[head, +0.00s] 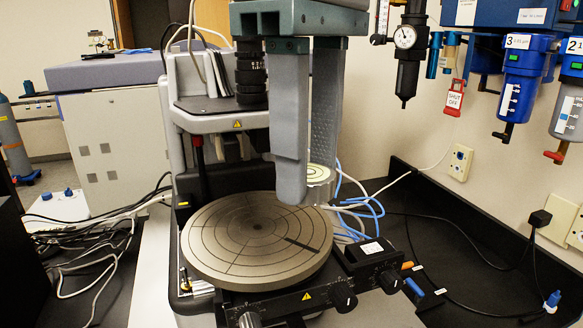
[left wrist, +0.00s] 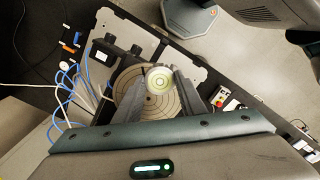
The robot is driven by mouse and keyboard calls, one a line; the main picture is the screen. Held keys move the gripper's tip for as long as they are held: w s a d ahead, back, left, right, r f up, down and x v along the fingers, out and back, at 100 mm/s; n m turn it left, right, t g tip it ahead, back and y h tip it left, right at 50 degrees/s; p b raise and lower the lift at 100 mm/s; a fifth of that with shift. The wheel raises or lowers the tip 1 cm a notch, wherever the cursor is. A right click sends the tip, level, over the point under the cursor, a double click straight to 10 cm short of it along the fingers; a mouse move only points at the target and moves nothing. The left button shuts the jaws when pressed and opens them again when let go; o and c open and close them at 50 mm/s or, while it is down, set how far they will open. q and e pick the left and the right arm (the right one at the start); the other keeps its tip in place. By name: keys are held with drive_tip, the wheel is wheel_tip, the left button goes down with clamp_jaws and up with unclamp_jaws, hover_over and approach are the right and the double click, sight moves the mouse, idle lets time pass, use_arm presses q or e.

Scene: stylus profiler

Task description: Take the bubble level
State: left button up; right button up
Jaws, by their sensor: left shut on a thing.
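The bubble level is a small round disc with a pale green-yellow face and dark rings (head: 317,173). It also shows in the left wrist view (left wrist: 159,80), between the two finger tips. My left gripper (head: 306,180) comes down from the top of the head view and is shut on the level. It holds the level in the air above the right side of the profiler's round stage (head: 220,245), apart from it. The near finger hides part of the level in the head view. My right gripper is not in view.
The profiler's column and lens (head: 251,70) stand just left of my gripper. A front bar with black knobs (head: 345,297) runs below the stage. Blue tubes (head: 360,208) and cables lie behind to the right. Filters (head: 527,70) hang on the right wall.

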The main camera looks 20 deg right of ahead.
use_arm(q)
drive_tip(key=shift+s+r, duration=0.1)
drive_tip(key=shift+s, duration=0.05)
idle(0.3)
drive_tip(key=shift+o, duration=1.3)
clamp_jaws()
